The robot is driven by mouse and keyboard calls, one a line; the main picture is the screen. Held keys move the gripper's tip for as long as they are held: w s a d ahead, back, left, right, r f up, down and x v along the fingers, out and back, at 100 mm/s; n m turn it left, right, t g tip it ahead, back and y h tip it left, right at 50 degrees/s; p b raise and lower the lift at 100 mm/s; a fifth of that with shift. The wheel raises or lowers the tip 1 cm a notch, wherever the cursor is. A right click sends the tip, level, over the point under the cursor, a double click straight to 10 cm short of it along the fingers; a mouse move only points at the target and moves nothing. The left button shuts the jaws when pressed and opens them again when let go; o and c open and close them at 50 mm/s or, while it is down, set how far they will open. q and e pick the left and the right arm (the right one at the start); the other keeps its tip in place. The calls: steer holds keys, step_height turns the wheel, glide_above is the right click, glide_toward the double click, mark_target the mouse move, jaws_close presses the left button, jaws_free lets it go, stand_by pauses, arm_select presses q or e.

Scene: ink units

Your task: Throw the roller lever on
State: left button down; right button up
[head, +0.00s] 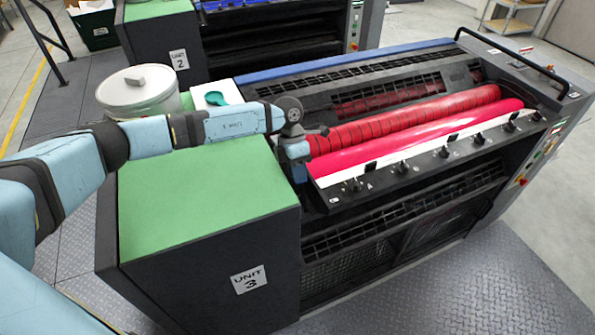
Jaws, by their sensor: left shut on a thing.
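My left gripper (299,178) points down at the left end of the rollers on the unit marked 3, beside the inner edge of its green-topped housing. It is shut on what appears to be the roller lever, which the gripper and wrist hide; I cannot tell the lever's position. The red ribbed roller (405,118) and the smooth pink-red roller (420,138) lie side by side, running away to the right. My right gripper is not in view.
A row of keys on a black ledge (440,153) runs along the front of the rollers. A white bucket (138,92) and a white tray with a teal item (215,97) stand at the housing's back. A black rail (510,60) edges the far right.

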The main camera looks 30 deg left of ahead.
arm_select(q)
steer(key=shift+r, duration=0.1)
steer(key=shift+s+d+r+t+y, duration=0.2)
steer(key=shift+s+d+t+y, duration=0.25)
steer(key=shift+d+y, duration=0.15)
steer(key=s+d+f+y+b, duration=0.1)
steer(key=s+d+b, duration=0.2)
steer(key=s+d, duration=0.2)
steer(key=shift+s+d+t, duration=0.3)
steer(key=shift+d+t, duration=0.15)
steer(key=shift+d, duration=0.05)
steer(key=shift+s+d, duration=0.1)
steer(key=c, duration=1.2)
jaws_free()
steer(key=shift+o, duration=0.2)
steer(key=shift+f, duration=0.1)
